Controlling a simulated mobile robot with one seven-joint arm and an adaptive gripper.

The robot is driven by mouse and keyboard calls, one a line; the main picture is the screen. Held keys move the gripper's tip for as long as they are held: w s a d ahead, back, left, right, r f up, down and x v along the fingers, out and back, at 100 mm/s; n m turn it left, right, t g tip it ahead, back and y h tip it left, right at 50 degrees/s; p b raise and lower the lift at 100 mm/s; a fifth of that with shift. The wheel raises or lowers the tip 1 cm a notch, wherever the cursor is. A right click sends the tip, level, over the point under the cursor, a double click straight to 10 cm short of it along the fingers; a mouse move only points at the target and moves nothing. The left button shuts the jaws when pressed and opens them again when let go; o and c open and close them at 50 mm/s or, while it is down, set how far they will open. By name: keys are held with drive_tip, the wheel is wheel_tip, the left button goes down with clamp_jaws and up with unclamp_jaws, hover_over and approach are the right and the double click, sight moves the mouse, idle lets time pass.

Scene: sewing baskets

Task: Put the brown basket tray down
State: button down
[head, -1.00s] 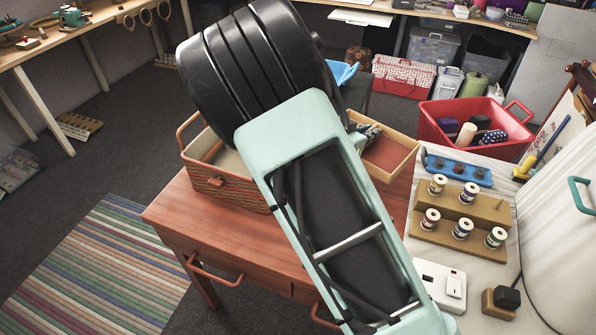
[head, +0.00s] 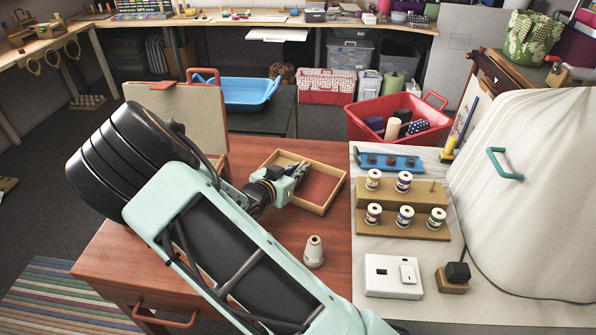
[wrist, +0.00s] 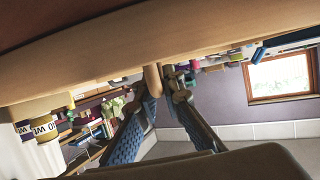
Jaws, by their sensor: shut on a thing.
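The brown basket tray (head: 335,195), a shallow open box with light wooden walls and a reddish-brown floor, is over the right part of the wooden table (head: 325,227). It looks empty. I cannot tell whether its underside touches the tabletop. My gripper (head: 298,170) is at the tray's left-back part, shut on it. In the wrist view, a long tan wall (wrist: 100,62) of the tray crosses the top, and the blue-padded fingers (wrist: 160,88) meet around a small tan part beside it. The basket's raised lid (head: 185,108) stands to the left; my arm hides most of the basket.
A pale thread cone (head: 314,253) stands on the table in front of the tray. To the right, a white surface holds spool stands (head: 400,205), a blue rack (head: 388,162) and a white switch box (head: 390,277). A red bin (head: 357,122) and blue tray (head: 245,92) are behind.

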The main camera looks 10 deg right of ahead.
drive_tip(key=shift+f, duration=0.1)
drive_tip(key=c, duration=2.1)
unclamp_jaws()
drive_tip(key=shift+s+a+r, duration=0.15)
drive_tip(key=shift+a+r, duration=0.05)
drive_tip(key=shift+r, duration=0.05)
drive_tip(key=p+v, duration=0.2)
drive_tip(key=v, duration=0.9)
drive_tip(key=shift+s+a+r, duration=0.1)
drive_tip(key=shift+s+a, duration=0.05)
drive_tip(key=shift+s, duration=0.05)
drive_tip(key=shift+w, duration=0.1)
